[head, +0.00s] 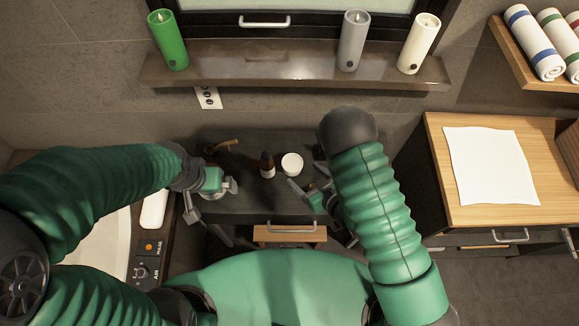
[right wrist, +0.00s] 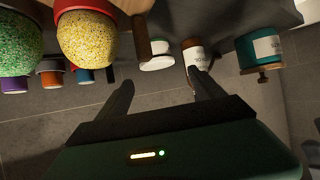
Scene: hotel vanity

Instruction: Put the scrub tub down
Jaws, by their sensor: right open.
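A small round white tub (head: 292,164), which looks like the scrub tub, stands on the dark vanity top (head: 250,205) in the head view. In the right wrist view, which is upside down, a low white tub (right wrist: 157,55) shows just beyond my fingers. My right gripper (head: 309,184) is beside the tub, to its lower right, with its fingers apart; the wrist view shows the open fingers (right wrist: 162,80) with nothing between them. My left gripper (head: 214,184) is over the vanity's left part, away from the tub; its finger gap is unclear.
A brown bottle (head: 267,165) stands just left of the tub. A wooden item (head: 222,146) lies at the back left. A ledge (head: 290,68) holds candles.

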